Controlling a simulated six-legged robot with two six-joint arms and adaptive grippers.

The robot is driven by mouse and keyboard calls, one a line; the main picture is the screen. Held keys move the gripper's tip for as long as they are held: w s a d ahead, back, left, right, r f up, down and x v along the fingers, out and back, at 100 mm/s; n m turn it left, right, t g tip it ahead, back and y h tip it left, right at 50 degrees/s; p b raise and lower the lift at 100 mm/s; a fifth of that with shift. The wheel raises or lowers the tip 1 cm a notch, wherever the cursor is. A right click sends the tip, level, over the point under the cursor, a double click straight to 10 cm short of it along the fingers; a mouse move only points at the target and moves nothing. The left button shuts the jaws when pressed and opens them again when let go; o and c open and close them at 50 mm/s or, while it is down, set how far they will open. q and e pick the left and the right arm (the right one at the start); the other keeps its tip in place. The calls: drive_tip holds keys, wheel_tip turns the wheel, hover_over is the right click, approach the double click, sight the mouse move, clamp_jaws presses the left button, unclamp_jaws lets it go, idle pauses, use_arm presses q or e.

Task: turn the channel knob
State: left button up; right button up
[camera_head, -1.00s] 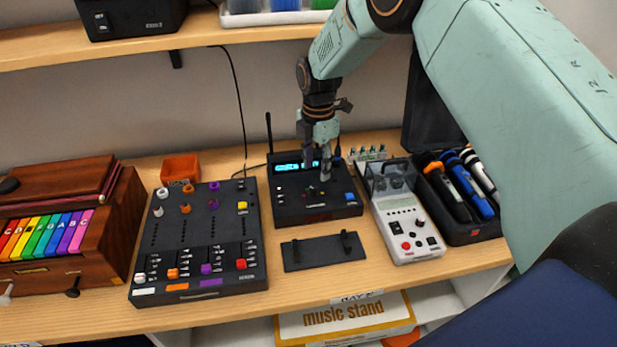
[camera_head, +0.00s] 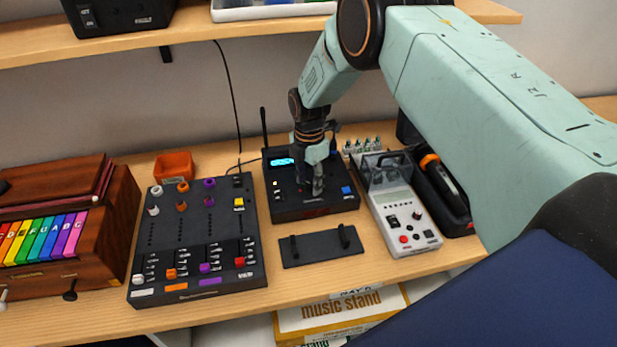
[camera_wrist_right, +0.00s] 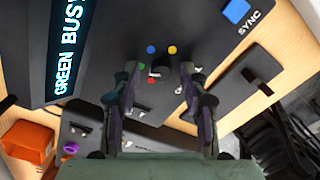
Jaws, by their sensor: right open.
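The black receiver unit (camera_head: 330,211) stands on the bench with an antenna and a lit display, which reads "GREEN BUS" in part in the wrist view (camera_wrist_right: 66,60). The channel knob (camera_wrist_right: 159,71) is a small dark knob with a white mark, ringed by blue, yellow, red and green dots. My right gripper (camera_head: 311,186) points down over the unit's top and hides the knob in the head view. In the wrist view my right gripper (camera_wrist_right: 160,82) has its fingers apart, one on each side of the knob. Whether they touch it cannot be told. My left gripper is out of view.
A blue SYNC button (camera_wrist_right: 236,11) is on the unit. A mixer (camera_head: 195,255) stands left, a black plate with two posts (camera_head: 320,249) in front, a grey meter (camera_head: 411,231) right. An orange bin (camera_head: 174,165) and a microphone case (camera_head: 450,206) flank them.

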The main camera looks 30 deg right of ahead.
drive_tip(key=shift+s+d+r, duration=0.1)
drive_tip(key=shift+s, duration=0.1)
drive_tip(key=shift+w, duration=0.2)
drive_tip(key=c, duration=0.6)
clamp_jaws()
